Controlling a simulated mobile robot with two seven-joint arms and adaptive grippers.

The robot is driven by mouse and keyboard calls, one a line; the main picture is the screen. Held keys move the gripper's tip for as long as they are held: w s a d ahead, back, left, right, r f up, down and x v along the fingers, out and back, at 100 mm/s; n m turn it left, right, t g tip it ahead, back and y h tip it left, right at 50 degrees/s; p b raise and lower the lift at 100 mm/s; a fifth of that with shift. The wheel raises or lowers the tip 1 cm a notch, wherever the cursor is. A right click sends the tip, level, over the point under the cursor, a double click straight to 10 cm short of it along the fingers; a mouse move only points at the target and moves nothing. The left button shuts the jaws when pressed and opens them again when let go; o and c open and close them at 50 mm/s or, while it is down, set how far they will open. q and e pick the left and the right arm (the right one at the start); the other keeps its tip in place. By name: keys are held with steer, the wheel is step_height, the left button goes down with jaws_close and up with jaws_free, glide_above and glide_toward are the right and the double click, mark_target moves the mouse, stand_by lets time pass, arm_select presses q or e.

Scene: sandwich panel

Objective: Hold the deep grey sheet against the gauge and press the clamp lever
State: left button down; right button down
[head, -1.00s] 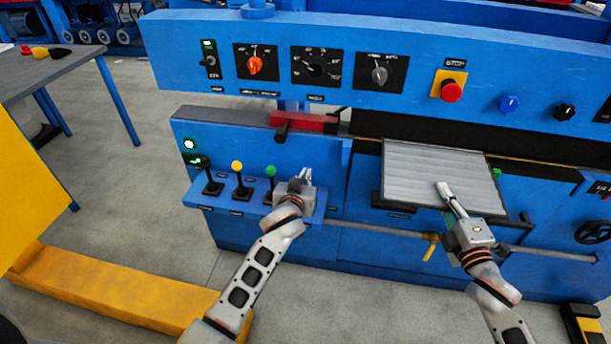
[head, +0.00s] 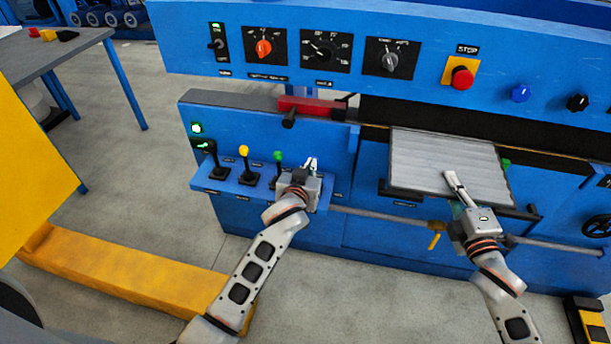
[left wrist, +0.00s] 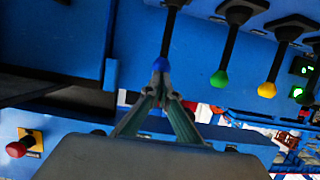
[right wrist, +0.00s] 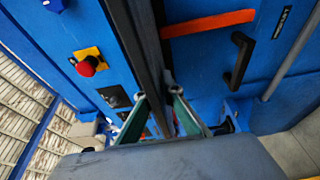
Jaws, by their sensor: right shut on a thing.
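The grey sheet (head: 440,158) lies flat on the machine's dark-framed support, its far side towards the dark gap under the upper beam. I cannot tell whether its far edge touches the gauge. My right gripper (head: 453,180) is shut on the sheet's near edge; its fingers also show in the right wrist view (right wrist: 164,95). The clamp lever, with a blue knob (left wrist: 161,66), shows in the left wrist view. My left gripper (left wrist: 163,95) is shut, its fingertips at the knob; contact is unclear. In the head view my left gripper (head: 312,164) hides that lever.
Levers with green (head: 278,156) and yellow (head: 243,150) knobs stand left of my left gripper, beside a black one. A red stop button (head: 462,78) is on the upper panel. A yellow-handled valve (head: 436,236) and pipe lie below the sheet.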

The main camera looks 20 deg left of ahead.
steer(key=shift+w+r, duration=0.1)
steer(key=shift+r, duration=0.4)
arm_select(q)
steer(key=v, duration=0.7)
steer(key=shift+s+r, duration=0.2)
steer(key=shift+s, duration=0.15)
arm_select(e)
steer(key=c, duration=2.1)
jaws_free()
steer(key=shift+c, duration=0.2)
steer(key=shift+f, duration=0.2)
steer(key=shift+f, duration=0.25)
steer(key=shift+s+d, duration=0.1)
steer(key=shift+s, duration=0.2)
steer(key=v, duration=1.1)
steer(key=shift+s+r, duration=0.15)
steer(key=shift+s, duration=0.1)
